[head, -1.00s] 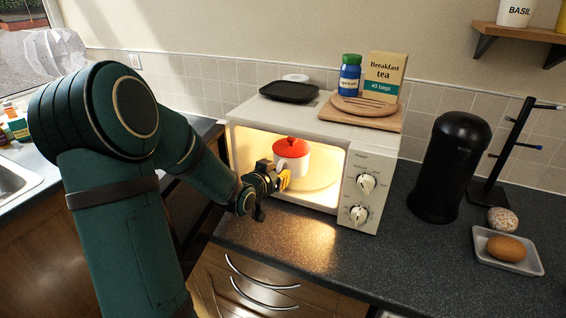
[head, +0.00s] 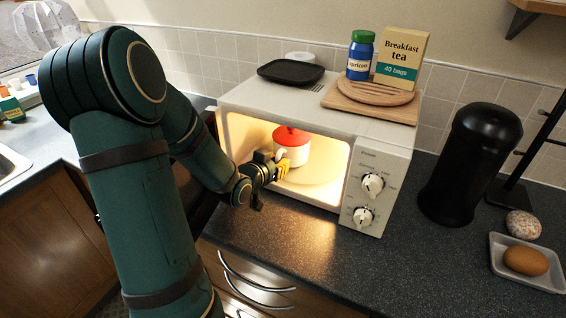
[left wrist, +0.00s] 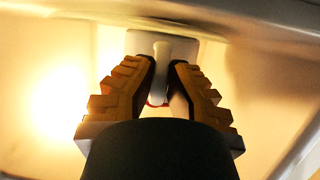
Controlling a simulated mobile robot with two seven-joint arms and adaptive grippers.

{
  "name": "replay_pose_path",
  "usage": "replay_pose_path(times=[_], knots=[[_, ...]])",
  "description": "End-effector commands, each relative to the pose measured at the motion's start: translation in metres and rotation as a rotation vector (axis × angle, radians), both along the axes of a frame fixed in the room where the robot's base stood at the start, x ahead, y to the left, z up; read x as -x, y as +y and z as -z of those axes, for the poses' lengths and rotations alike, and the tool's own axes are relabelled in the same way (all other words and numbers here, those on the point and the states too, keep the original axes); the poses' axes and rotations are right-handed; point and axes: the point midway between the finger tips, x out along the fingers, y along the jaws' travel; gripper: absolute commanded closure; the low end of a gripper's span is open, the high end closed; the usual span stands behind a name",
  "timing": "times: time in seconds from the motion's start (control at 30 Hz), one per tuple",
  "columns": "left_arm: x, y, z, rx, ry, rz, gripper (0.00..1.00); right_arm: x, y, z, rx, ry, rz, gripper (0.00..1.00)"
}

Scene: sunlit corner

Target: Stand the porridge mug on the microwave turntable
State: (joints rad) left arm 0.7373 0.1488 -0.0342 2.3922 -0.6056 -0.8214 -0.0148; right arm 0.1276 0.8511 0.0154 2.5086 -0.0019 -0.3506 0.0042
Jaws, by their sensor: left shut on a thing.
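The porridge mug (head: 293,154), white with a red lid, is upright inside the lit microwave (head: 386,187). It is over the left part of the pale turntable (head: 318,172); I cannot tell whether its base touches. My left gripper (head: 279,165), with yellow fingers, reaches in through the open front from the left and is shut on the mug's handle. In the left wrist view the white handle (left wrist: 160,72) lies between the two ridged fingers (left wrist: 160,85), with a little red below it. My right gripper is not in view.
On the microwave's top stand a black tray (head: 291,71), a blue jar (head: 360,56), a tea box (head: 401,58) and round and square wooden boards (head: 345,101). A black canister (head: 470,160) and a dish with an egg (head: 526,261) are to the right. The front counter is clear.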

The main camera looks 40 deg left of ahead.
Motion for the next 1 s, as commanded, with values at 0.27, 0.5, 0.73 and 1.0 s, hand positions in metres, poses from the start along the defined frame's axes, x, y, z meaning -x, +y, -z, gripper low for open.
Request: replay_pose_path(times=[0.27,0.5,0.73,1.0], knots=[[0.0017,0.0002,0.0007,-0.003,-0.004,0.001,1.00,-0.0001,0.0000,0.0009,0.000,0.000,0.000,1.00],[0.0021,0.0000,0.0039,-0.001,-0.001,0.000,0.66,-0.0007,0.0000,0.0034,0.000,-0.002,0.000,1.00],[0.0020,0.0000,0.0036,-0.001,-0.002,0.000,0.66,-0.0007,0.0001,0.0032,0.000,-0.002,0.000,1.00],[-0.0021,-0.0004,-0.0013,-0.002,-0.003,0.003,0.66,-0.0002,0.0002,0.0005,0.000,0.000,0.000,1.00]])
